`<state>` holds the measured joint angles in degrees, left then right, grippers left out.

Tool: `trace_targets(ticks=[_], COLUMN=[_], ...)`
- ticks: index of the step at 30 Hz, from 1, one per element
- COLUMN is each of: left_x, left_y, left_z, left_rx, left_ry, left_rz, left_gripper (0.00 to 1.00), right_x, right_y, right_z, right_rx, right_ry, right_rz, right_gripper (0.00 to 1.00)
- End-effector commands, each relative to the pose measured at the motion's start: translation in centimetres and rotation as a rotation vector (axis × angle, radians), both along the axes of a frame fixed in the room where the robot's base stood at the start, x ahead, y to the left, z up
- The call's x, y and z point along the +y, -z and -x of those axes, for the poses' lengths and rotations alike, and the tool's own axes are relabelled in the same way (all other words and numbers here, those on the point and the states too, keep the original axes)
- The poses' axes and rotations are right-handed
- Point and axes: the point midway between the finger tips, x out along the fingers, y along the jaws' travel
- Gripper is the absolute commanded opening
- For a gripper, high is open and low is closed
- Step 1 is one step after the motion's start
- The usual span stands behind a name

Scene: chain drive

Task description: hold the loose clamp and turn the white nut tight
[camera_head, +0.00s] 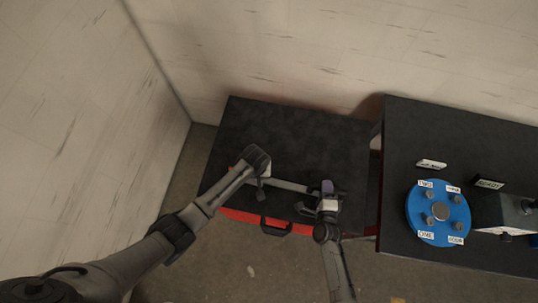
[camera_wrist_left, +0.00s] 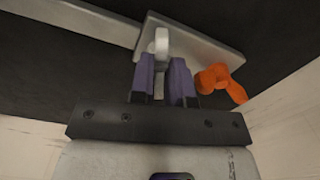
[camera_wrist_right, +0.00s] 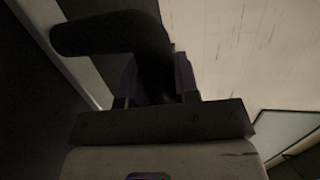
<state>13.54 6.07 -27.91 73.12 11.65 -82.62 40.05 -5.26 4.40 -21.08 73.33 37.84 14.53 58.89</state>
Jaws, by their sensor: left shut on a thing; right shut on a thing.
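My left gripper (camera_wrist_left: 162,72) is shut on a white rounded piece (camera_wrist_left: 161,42), which looks like the white nut, at the edge of a grey metal plate (camera_wrist_left: 205,40). In the head view, my left gripper (camera_head: 262,172) is at the left end of a grey bar (camera_head: 290,186). My right gripper (camera_head: 328,190) is at the bar's right end. In the right wrist view, it is shut on a dark curved piece (camera_wrist_right: 110,36), which looks like the loose clamp. The thread and the clamp's seat are hidden.
An orange knob-like part (camera_wrist_left: 220,82) sits close to the right of my left fingers. The bar lies over a black table (camera_head: 300,130) with a red front edge. To the right, another black table (camera_head: 400,130) carries a blue disc (camera_head: 424,205) with labels and a grey box (camera_head: 500,212).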

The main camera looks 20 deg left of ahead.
Motion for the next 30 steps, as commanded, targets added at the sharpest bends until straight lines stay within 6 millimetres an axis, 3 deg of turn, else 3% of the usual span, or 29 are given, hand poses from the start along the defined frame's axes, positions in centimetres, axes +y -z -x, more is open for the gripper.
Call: trace_targets(ticks=[30], left_x=[-0.01], left_y=[-0.10], left_z=[-0.09], left_rx=[-0.002], left_ry=[0.968], left_rz=[0.000], left_gripper=[0.00], right_x=[-0.06], right_y=[0.04], right_z=[0.00], right_rx=[0.001], right_ry=[0.001], right_rz=[0.001], right_gripper=[0.00])
